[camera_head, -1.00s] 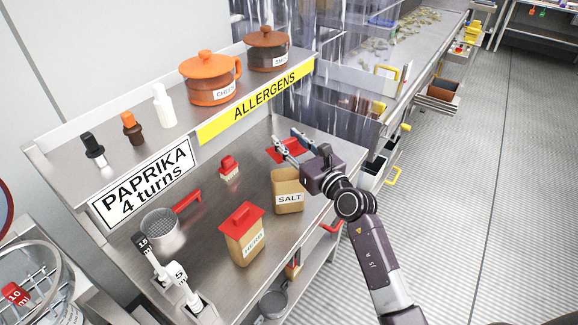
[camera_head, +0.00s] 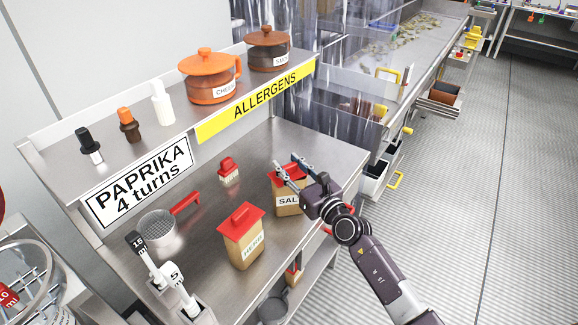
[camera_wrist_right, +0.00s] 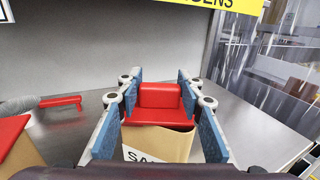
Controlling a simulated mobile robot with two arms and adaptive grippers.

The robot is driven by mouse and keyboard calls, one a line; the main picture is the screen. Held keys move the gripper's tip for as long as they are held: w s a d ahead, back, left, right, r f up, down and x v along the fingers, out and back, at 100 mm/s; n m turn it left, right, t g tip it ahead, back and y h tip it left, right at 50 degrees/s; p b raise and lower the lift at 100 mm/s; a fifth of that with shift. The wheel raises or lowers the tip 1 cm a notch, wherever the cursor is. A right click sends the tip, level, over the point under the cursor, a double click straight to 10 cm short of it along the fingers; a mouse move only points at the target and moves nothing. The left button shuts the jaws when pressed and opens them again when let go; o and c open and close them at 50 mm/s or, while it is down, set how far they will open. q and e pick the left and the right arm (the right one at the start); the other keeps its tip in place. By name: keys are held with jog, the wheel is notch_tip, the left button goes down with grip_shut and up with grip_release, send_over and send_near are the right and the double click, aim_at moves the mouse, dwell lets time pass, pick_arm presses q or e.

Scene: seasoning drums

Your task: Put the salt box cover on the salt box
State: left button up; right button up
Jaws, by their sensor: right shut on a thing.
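The salt box (camera_head: 289,205) is a tan box with a SALT label, standing upright on the metal counter. It also shows in the right wrist view (camera_wrist_right: 165,145). The red salt box cover (camera_wrist_right: 160,95) is between the blue finger pads of my right gripper (camera_wrist_right: 160,92). In the head view my right gripper (camera_head: 288,167) is at the top of the salt box, shut on the cover, which the fingers partly hide. The cover is at the box's top; I cannot tell whether it is fully seated. My left gripper is not in view.
A tan herb box with a red cover (camera_head: 242,238) stands left of the salt box. A sieve with a red handle (camera_head: 160,230) lies left. The upper shelf (camera_head: 140,150) holds pots and shakers.

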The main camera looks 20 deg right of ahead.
jog(key=o, duration=1)
jog(key=shift+f, duration=0.1)
jog(key=shift+r, duration=0.2)
jog(key=b+v, duration=0.1)
jog(key=v, duration=1.1)
